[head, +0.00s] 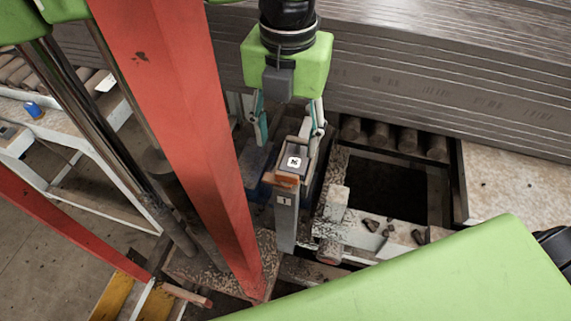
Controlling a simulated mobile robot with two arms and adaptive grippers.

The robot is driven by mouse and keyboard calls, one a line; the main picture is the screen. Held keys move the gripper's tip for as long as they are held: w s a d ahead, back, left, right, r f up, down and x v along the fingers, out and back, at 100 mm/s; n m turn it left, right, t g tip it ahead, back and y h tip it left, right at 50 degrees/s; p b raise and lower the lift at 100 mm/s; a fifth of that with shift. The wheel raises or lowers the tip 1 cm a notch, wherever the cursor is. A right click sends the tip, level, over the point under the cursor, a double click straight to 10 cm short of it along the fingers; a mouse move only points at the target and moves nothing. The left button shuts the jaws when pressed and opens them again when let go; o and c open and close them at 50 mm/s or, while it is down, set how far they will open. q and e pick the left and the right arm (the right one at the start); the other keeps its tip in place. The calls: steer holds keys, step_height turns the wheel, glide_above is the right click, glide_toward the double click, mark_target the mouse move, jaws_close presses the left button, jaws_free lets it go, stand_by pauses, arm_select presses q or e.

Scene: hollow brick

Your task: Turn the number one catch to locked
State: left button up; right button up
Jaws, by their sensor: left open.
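The number one catch seems to be the grey upright post marked "1" (285,215). Its top has a worn orange-brown edge and a dark face with a small white label (294,162). I cannot read from this view whether it stands at locked. My left gripper (289,135) comes down from the top with its green body above the post. Its two fingers are spread apart, one on each side of the post's upper end. I see no clear contact between fingers and post. My right gripper is not in view.
A thick red beam (175,110) slants down left of the post. A stack of grey ribbed sheets (440,70) fills the back right, above rollers (380,136). A dark opening (385,185) and rubble (390,229) lie right of the post.

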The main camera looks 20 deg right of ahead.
mark_target(287, 174)
arm_select(q)
step_height(287, 174, down, 9)
steer(key=p, duration=0.3)
steer(key=shift+w+f, duration=0.15)
steer(key=shift+f, duration=0.05)
steer(key=shift+f+p, duration=0.3)
steer(key=shift+f, duration=0.3)
steer(key=c, duration=1.1)
